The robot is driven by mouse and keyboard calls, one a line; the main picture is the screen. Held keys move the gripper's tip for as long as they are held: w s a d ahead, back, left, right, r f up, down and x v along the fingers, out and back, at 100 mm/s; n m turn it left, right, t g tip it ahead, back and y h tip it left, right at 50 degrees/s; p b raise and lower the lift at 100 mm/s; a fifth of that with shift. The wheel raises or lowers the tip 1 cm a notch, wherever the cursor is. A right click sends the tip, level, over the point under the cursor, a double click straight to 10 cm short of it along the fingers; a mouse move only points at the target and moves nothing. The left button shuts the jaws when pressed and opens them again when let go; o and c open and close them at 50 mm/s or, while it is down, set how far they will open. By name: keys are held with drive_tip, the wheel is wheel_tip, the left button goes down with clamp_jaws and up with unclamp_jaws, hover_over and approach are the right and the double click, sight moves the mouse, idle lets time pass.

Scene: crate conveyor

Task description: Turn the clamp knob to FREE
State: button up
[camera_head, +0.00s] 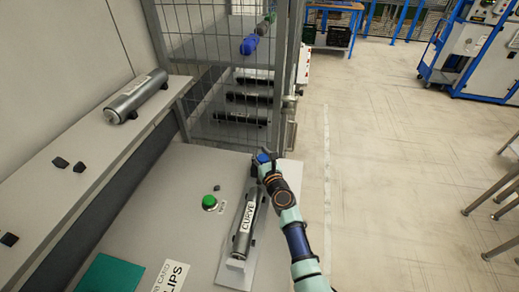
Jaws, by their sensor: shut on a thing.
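My gripper (257,170) is at the far end of a pale fixture plate (233,270), beyond a dark cylinder (240,243) lying on it with a white label reading CURVE. The gripper is shut at the place where the clamp knob would be. The knob itself is hidden by the gripper and wrist, so its pointing direction and any FREE mark cannot be read. My arm comes in from the lower right.
A green button (210,201) stands left of the cylinder. A teal mat (108,274) lies at the front left. Another cylinder (136,97) rests on the left ledge. A wire mesh fence (224,50) stands behind the bench. Open floor lies to the right.

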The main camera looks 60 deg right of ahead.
drive_tip(key=shift+d+r, duration=0.1)
drive_tip(key=shift+r, duration=0.1)
drive_tip(key=o, duration=0.7)
drive_tip(key=shift+o, duration=1)
drive_tip(key=shift+s, duration=0.1)
drive_tip(key=shift+f, duration=0.15)
drive_tip(key=shift+f, duration=0.1)
drive_tip(key=shift+f+b, duration=0.1)
drive_tip(key=shift+b, duration=0.2)
